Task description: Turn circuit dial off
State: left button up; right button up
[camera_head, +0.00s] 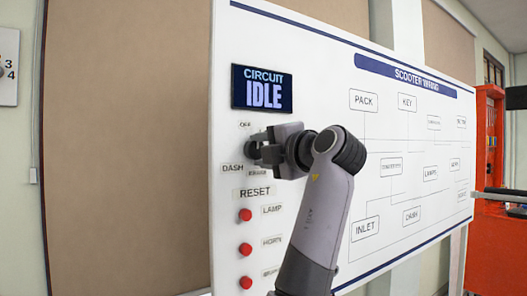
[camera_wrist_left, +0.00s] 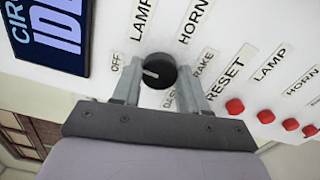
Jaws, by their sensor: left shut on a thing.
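The circuit dial (camera_wrist_left: 160,75) is a round black knob with a white pointer mark on a white panel (camera_head: 228,60). In the left wrist view its mark points left, roughly toward the OFF label (camera_wrist_left: 115,62). LAMP, HORN, BRAKE and DASH labels surround it. My left gripper (camera_head: 262,150) is shut on the dial, with one finger on each side of it. In the head view the gripper largely hides the dial. The circuit display (camera_head: 262,88) above reads "CIRCUIT IDLE". My right gripper is not in view.
Below the dial, a RESET label (camera_head: 255,193) sits above several red buttons (camera_head: 245,215) in a column. They also show to the right in the wrist view (camera_wrist_left: 235,106). A wiring diagram fills the panel's right part. An orange cabinet (camera_head: 487,250) stands at far right.

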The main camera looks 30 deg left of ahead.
pick_arm(q)
jog(key=shift+f+n, duration=0.1)
jog(key=shift+n, duration=0.5)
jog(key=o, duration=1.1)
jog(key=shift+c, duration=0.2)
jog(key=shift+d, duration=0.15)
jog(key=b+v, duration=0.1)
jog(key=v, duration=0.6)
